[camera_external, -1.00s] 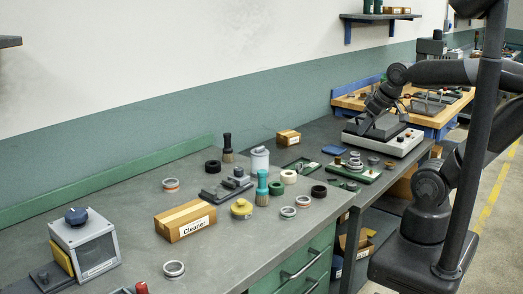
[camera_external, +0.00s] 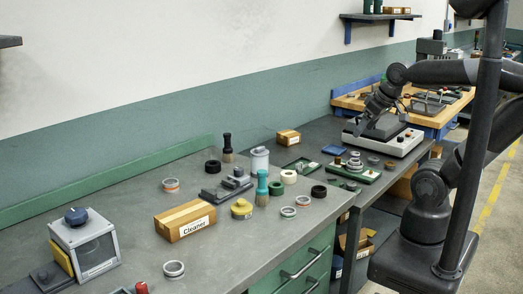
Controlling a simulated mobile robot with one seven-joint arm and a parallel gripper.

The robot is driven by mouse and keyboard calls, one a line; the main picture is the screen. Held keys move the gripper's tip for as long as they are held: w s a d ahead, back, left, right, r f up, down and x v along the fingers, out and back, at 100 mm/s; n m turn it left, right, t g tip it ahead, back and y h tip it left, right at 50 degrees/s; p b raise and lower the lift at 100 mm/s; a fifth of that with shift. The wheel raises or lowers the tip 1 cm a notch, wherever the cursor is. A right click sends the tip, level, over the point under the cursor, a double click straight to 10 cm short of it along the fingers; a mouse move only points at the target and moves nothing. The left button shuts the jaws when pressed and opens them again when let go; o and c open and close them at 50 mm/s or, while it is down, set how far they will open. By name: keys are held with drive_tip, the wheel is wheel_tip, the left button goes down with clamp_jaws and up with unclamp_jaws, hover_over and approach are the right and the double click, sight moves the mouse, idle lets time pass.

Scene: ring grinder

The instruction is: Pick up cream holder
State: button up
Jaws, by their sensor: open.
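The cream holder (camera_external: 289,176) is a small, pale, round piece with a dark opening in its top. It stands upright on the grey workbench (camera_external: 235,262), near the bench's right end. A green holder (camera_external: 276,188) is just left of it and in front, and a black holder (camera_external: 319,191) is to its right and in front. My gripper (camera_external: 361,132) is up and to the right, over the white-based machine (camera_external: 400,145), well apart from the cream holder. It is small and dark in this view, and its fingertips are hard to make out. It appears open and empty.
A teal-handled brush (camera_external: 262,188), a white canister (camera_external: 260,159) and a yellow-lidded piece (camera_external: 241,208) stand near the cream holder. Metal rings (camera_external: 289,212) lie in front. A Cleaner box (camera_external: 185,221) is further left. The bench front has free room.

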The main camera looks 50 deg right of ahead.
drive_tip(key=w+a+g, duration=0.2)
drive_tip(key=w+g, duration=0.1)
drive_tip(key=w, duration=0.9)
drive_tip(key=m+g, duration=0.1)
drive_tip(key=g, duration=0.2)
hover_over(289, 173)
wheel_tip(289, 173, down, 9)
wheel_tip(289, 173, down, 5)
drive_tip(key=shift+d+r, duration=0.1)
drive_tip(key=shift+a+f, duration=0.15)
drive_tip(key=shift+f, duration=1.4)
drive_tip(key=shift+a+f, duration=0.1)
drive_tip(key=shift+f, duration=1.4)
drive_tip(key=shift+c, duration=0.5)
drive_tip(key=c, duration=1)
drive_tip(key=shift+r, duration=0.15)
